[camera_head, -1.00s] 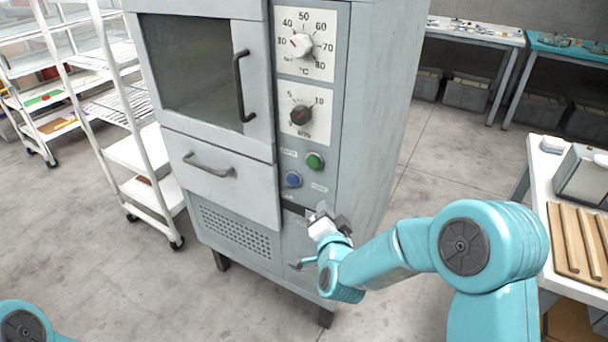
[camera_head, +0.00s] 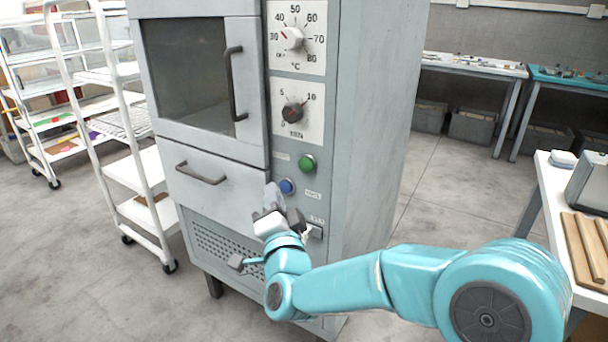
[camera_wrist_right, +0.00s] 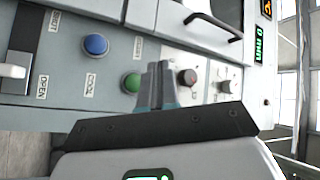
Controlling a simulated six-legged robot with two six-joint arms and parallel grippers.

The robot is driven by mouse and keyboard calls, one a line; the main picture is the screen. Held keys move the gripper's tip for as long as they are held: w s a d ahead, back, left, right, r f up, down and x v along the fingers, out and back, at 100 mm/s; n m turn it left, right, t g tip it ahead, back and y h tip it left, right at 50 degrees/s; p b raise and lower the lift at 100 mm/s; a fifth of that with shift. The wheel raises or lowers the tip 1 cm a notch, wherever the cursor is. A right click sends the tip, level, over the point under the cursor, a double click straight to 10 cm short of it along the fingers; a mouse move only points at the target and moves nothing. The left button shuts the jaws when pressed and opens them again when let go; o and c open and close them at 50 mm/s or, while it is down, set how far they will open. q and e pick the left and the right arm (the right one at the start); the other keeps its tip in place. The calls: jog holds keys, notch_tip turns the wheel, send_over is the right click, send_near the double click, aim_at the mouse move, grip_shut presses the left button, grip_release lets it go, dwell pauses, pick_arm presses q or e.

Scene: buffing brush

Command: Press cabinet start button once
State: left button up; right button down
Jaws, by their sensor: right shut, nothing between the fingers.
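The grey cabinet (camera_head: 365,130) has a green button (camera_head: 307,164) and, lower left of it, a blue button (camera_head: 287,186). My right gripper (camera_head: 275,197) is shut and empty, in front of the panel just left of and below the blue button. Its closed fingers also show in the wrist view (camera_wrist_right: 160,85). I cannot tell whether they touch the panel.
Above the buttons are a timer knob (camera_head: 292,113) and a temperature knob (camera_head: 291,39). A door handle (camera_head: 235,85) and drawer handle (camera_head: 200,174) stick out to the left. A white rack (camera_head: 140,170) stands left; a workbench (camera_head: 545,185) stands right.

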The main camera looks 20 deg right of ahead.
aim_at(306, 165)
jog(key=shift+d, duration=0.1)
jog(key=shift+w+d+p, duration=0.25)
jog(key=shift+w+d, duration=0.65)
jog(key=shift+d, duration=0.25)
jog(key=shift+w+d+p, duration=0.25)
jog(key=shift+w+d, duration=0.65)
jog(key=shift+d, duration=0.25)
jog(key=shift+w+d+p, duration=0.25)
jog(key=shift+w+d, duration=0.65)
jog(key=shift+d, duration=0.25)
jog(key=shift+w+d+b, duration=0.25)
jog(key=shift+d+b, duration=0.05)
jog(key=shift+b, duration=0.2)
